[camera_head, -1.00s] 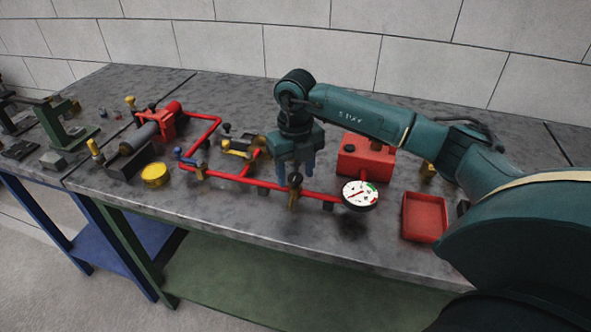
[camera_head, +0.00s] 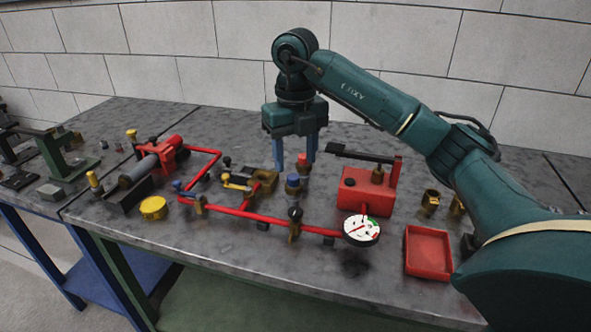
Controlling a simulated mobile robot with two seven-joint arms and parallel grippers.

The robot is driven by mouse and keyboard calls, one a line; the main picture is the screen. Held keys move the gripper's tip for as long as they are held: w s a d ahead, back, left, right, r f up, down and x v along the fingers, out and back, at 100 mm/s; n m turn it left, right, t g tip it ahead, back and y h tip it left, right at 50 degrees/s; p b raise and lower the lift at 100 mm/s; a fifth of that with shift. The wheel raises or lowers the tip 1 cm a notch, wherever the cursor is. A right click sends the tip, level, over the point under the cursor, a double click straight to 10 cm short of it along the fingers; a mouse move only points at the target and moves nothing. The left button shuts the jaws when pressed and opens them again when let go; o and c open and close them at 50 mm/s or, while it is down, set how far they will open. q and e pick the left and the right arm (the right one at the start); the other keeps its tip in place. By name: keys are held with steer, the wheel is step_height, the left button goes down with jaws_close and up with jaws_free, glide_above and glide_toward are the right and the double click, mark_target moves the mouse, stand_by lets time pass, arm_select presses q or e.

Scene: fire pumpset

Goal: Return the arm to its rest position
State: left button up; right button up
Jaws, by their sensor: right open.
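My right gripper (camera_head: 294,162) hangs above the back of the grey workbench (camera_head: 215,258), its two blue fingers pointing down, apart and empty. It is above and behind the red pipe run (camera_head: 262,216), and no contact with the pipe shows. My right arm (camera_head: 370,95) reaches in from the right side of the picture. My left gripper is not in view.
A red box with a black lever (camera_head: 365,193) stands right of the gripper. A red and grey pump unit (camera_head: 150,163) and yellow cap (camera_head: 153,208) are at left.

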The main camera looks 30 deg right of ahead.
steer(key=shift+r, duration=0.1)
stand_by(0.4)
steer(key=s+a+f+n+g+y, duration=0.1)
steer(key=s+a+f+n+y, duration=0.2)
steer(key=a, duration=0.5)
steer(key=a+f+g+y, duration=0.1)
steer(key=a+f+y, duration=0.3)
steer(key=a, duration=0.3)
steer(key=s+a+r+m+t+y+p, duration=0.1)
steer(key=s+a+m+y, duration=0.15)
steer(key=a+y, duration=0.4)
steer(key=s+a+r+m+t+y+p, duration=0.1)
steer(key=s+a+r+m+t+y, duration=0.15)
steer(key=a+y, duration=0.4)
steer(key=s+d+f+m+t+h, duration=0.2)
steer(key=d+f+m+t+h, duration=0.45)
steer(key=m, duration=0.75)
steer(key=s+d+f+m+t+h, duration=0.2)
steer(key=d+f+m+t+h, duration=0.2)
steer(key=f+m+t+h, duration=0.65)
steer(key=s+d+f+m+g+p, duration=0.1)
steer(key=s+f+m+g, duration=0.4)
steer(key=s+f+g, duration=0.2)
steer(key=shift+s+d+f+g, duration=0.2)
steer(key=shift+f+g, duration=0.15)
steer(key=shift+f, duration=0.45)
